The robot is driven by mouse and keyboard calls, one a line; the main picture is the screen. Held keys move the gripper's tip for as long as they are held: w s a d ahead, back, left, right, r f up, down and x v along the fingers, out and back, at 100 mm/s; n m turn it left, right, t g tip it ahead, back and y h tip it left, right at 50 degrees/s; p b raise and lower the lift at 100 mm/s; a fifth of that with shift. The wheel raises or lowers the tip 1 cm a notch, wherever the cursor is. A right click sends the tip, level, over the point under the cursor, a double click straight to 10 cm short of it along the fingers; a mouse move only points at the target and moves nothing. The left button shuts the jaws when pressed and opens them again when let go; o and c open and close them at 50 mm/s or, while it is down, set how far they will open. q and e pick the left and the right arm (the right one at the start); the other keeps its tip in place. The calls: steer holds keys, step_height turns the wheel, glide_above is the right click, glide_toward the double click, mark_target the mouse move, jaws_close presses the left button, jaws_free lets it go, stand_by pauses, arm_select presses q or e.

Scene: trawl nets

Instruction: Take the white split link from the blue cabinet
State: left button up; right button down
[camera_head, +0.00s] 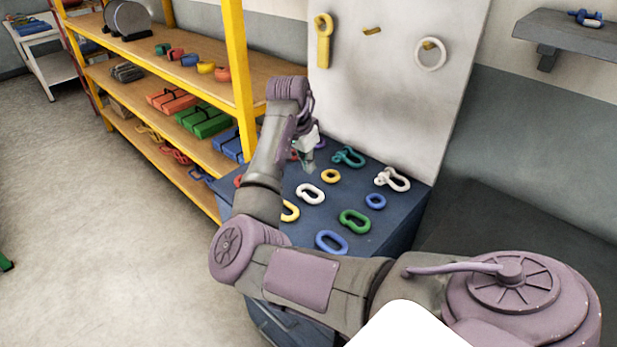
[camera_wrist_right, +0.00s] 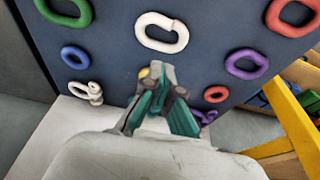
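The white split link (camera_head: 311,193) lies flat on top of the blue cabinet (camera_head: 335,208), among coloured links and rings. In the right wrist view the white link (camera_wrist_right: 161,47) is ahead of the fingertips, apart from them. My right gripper (camera_head: 309,158) hangs above the back part of the cabinet top, behind the white link. In the right wrist view its teal-padded fingers (camera_wrist_right: 164,80) come together at the tips, with nothing seen between them. My left gripper is not in view.
A white shackle (camera_head: 392,178), green link (camera_head: 355,221), blue link (camera_head: 331,242), blue ring (camera_head: 375,201) and yellow ring (camera_head: 330,176) lie nearby on the cabinet. A pale pegboard (camera_head: 390,90) stands behind it. Yellow-framed shelves (camera_head: 240,90) are at the left.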

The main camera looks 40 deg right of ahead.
step_height(320, 180, up, 2)
steer(key=shift+r, duration=0.1)
steer(key=shift+c, duration=1.9)
jaws_free()
